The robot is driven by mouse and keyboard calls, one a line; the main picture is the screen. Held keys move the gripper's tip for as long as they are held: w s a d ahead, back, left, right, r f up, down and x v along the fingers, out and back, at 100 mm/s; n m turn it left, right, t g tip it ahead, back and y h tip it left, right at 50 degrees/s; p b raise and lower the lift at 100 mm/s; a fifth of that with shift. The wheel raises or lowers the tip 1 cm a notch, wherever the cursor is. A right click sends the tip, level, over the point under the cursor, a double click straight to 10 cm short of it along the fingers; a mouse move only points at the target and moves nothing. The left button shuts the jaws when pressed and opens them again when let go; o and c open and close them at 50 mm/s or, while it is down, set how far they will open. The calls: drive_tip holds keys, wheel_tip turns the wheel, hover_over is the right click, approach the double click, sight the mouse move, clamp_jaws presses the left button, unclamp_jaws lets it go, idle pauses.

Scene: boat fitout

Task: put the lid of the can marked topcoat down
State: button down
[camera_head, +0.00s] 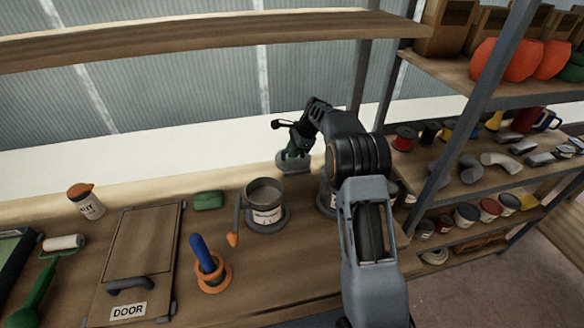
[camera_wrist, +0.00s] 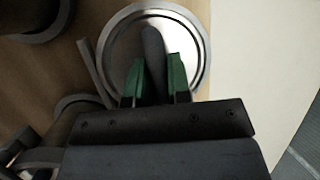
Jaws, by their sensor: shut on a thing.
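My gripper (camera_head: 297,146) is at the back of the workbench. Its green fingers in the wrist view (camera_wrist: 153,75) are shut on the upright grip of a round grey metal lid (camera_wrist: 188,50). The lid also shows in the head view (camera_head: 292,164), near the bench's back edge; whether it touches the wood I cannot tell. An open grey can (camera_head: 264,215) stands in front and to the left of the lid, its label too small to read. A second can (camera_head: 325,200) is mostly hidden behind my arm, so I cannot tell which is marked topcoat.
A green block (camera_head: 208,200), an orange-lidded jar (camera_head: 86,201), a blue-handled item in an orange ring (camera_head: 209,265), a DOOR panel (camera_head: 140,240) and a roller (camera_head: 45,265) occupy the bench's left. A stocked shelf (camera_head: 480,185) stands right. An overhead shelf (camera_head: 200,35) crosses above.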

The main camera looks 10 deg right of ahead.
drive_tip(key=shift+f, duration=3.4)
drive_tip(key=shift+f, duration=0.1)
drive_tip(key=c, duration=1.1)
unclamp_jaws()
drive_tip(key=shift+o, duration=0.2)
